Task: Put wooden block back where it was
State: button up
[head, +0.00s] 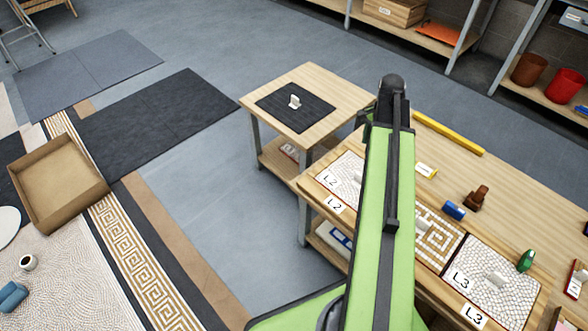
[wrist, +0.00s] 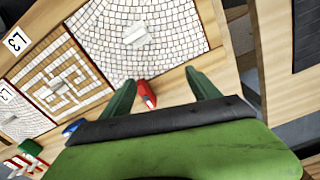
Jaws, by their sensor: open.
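I cannot tell for sure which thing is the wooden block. A small brown object (head: 478,197), perhaps wooden, stands on the long workbench behind the mosaic panels. Small pale blocks lie on the meander panel (head: 438,240), on the L3 panel (head: 512,283) and on the dark mat (head: 310,113) of the small side table. In the wrist view my gripper (wrist: 161,76) is open, its two green fingers apart with nothing held. A red object (wrist: 147,94) shows between the fingers, close to a fan-patterned panel (wrist: 175,25). In the head view my arm hides the fingers.
The long workbench (head: 540,200) also carries a blue piece (head: 455,210), a green piece (head: 526,261) and a yellow bar (head: 447,133). The side table (head: 345,90) adjoins it. An open cardboard box (head: 60,180) lies on the floor at left.

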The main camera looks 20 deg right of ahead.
jog(key=w+a+n, duration=0.2)
jog(key=a+n, duration=0.6)
jog(key=a, duration=1.1)
jog(key=w+a+n, duration=0.1)
jog(key=a+n, duration=0.7)
jog(key=a, duration=1)
jog(key=shift+w+a+n, duration=0.3)
jog(key=shift+w+a, duration=0.05)
jog(key=shift+s, duration=0.1)
